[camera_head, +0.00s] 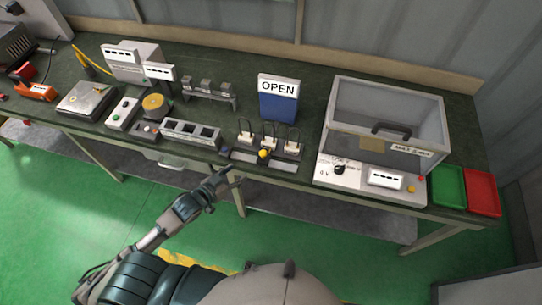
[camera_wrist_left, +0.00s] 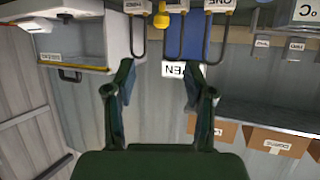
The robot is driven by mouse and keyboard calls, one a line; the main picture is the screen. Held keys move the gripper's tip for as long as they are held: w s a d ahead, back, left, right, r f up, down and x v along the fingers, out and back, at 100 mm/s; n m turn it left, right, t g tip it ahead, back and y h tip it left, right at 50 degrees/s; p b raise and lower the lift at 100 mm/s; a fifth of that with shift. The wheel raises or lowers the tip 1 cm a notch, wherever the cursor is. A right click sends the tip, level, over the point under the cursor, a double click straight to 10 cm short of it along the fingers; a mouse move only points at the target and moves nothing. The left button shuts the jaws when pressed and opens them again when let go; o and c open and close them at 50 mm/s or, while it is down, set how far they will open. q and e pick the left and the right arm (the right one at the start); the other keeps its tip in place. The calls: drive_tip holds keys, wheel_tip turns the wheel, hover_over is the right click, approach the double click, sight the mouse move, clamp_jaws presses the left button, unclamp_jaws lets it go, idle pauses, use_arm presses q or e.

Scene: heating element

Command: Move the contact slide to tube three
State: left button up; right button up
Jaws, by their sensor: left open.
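The contact slide shows as a yellow knob (camera_head: 263,154) on a low rail (camera_head: 276,163) at the table's front edge. It sits in front of the middle of three tube units (camera_head: 270,140). In the wrist view, which is upside down, the yellow knob (camera_wrist_left: 162,20) is at the top, between the label THREE (camera_wrist_left: 136,6) at left and the label ONE (camera_wrist_left: 219,4) at right. Tube three is thus the right unit (camera_head: 292,143) in the head view. My left gripper (camera_wrist_left: 160,88) is open and empty; in the head view the gripper (camera_head: 234,174) is short of the rail, lower left of the knob.
A blue OPEN sign (camera_head: 278,100) stands behind the tubes. A clear-walled box (camera_head: 385,115) on a control panel is to the right, with green (camera_head: 448,186) and red (camera_head: 482,192) trays beyond. A row of dark slots (camera_head: 190,134) lies left of the rail.

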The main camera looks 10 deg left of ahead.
use_arm(q)
approach(261, 154)
drive_tip(key=w+f, duration=0.1)
drive_tip(key=w, duration=0.2)
drive_tip(key=x, duration=0.3)
drive_tip(key=d+x, duration=0.1)
drive_tip(key=x, duration=0.4)
drive_tip(key=shift+d+f, duration=0.15)
drive_tip(key=shift+d, duration=0.15)
drive_tip(key=shift+a, duration=0.1)
use_arm(e)
drive_tip(key=shift+w+f, duration=0.25)
drive_tip(key=shift+f, duration=0.05)
use_arm(q)
drive_tip(key=shift+a, duration=0.1)
